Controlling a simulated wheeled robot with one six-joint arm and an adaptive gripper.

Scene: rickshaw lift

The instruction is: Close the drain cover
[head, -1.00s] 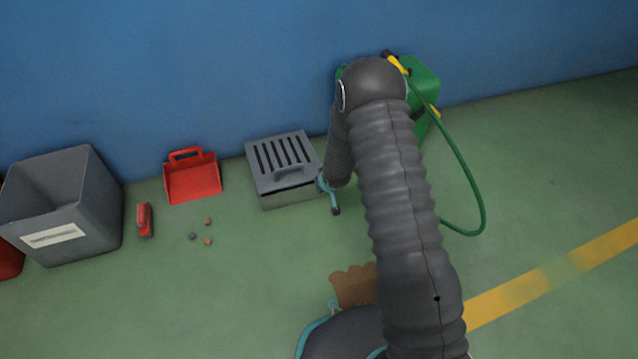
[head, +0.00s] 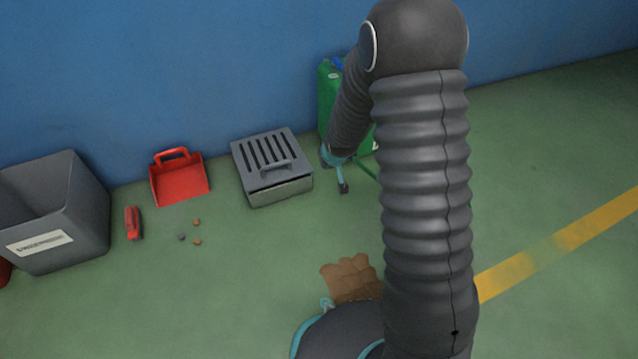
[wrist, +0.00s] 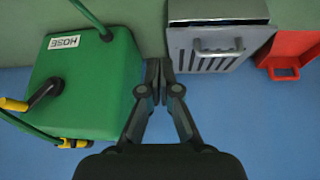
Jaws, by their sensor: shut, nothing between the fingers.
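The drain cover (head: 262,150) is a grey slotted lid with a bar handle. It rests on a light grey box-like drain (head: 282,193) against the blue wall. It looks slightly tilted, with a dark gap under its front edge. In the wrist view the cover (wrist: 208,62) is to the right of my gripper, handle toward the top. My gripper (head: 343,188) is shut and empty, just right of the drain and apart from it. In the wrist view my gripper (wrist: 164,72) points between the cover and the green hose box.
The green hose box (wrist: 80,85) stands right of the drain; my arm hides much of it in the head view. A red dustpan (head: 180,180), a red brush (head: 133,222), small debris and a grey bin (head: 60,215) lie left. A brown patch (head: 350,278) is on the floor in front.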

